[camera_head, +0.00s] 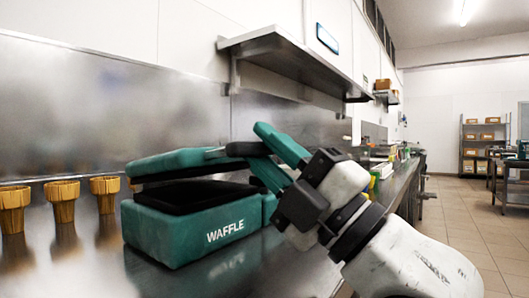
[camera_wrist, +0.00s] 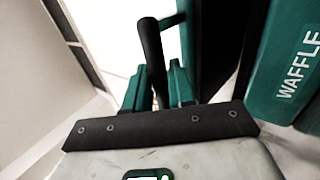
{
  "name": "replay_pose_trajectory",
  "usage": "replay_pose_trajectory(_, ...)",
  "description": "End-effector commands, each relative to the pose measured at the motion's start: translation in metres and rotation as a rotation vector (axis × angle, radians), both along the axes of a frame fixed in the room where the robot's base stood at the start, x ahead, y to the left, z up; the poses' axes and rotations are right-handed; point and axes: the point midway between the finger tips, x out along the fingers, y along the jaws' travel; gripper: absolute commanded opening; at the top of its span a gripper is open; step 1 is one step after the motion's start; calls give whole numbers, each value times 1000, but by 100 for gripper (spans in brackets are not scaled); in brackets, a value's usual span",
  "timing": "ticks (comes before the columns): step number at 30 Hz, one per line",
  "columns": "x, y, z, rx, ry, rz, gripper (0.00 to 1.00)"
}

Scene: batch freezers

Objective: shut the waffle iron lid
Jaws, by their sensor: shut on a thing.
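The waffle iron is a green box with a white WAFFLE label, and its base (camera_head: 195,232) sits on the steel counter at the left of the head view. Its green lid (camera_head: 175,163) is partly raised, with a dark gap between it and the base. A black handle (camera_head: 248,149) sticks out from the lid's right side. My gripper (camera_head: 262,151) has green fingers, shut on this handle from the right. In the wrist view the handle (camera_wrist: 151,55) stands between my gripper's fingers (camera_wrist: 154,88). The base (camera_wrist: 285,70) and lid (camera_wrist: 212,40) show at the right there.
Several yellow ribbed cups (camera_head: 61,201) stand in a row at the counter's left. A steel shelf (camera_head: 290,62) hangs on the wall above. Another green block (camera_head: 270,208) shows just right of the base. The aisle floor (camera_head: 455,205) at the right is clear.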

Motion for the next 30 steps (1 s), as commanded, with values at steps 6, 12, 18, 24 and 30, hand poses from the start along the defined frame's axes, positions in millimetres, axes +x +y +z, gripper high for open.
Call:
replay_pose_trajectory(6, 4, 3, -10, -11, 16, 0, 0)
replay_pose_trajectory(12, 4, 4, -10, -11, 16, 0, 0)
replay_pose_trajectory(18, 4, 4, -11, -13, 16, 1, 28)
replay_pose_trajectory(24, 4, 4, -10, -10, 15, 3, 43)
replay_pose_trajectory(30, -1, -5, -15, -8, 12, -2, 43)
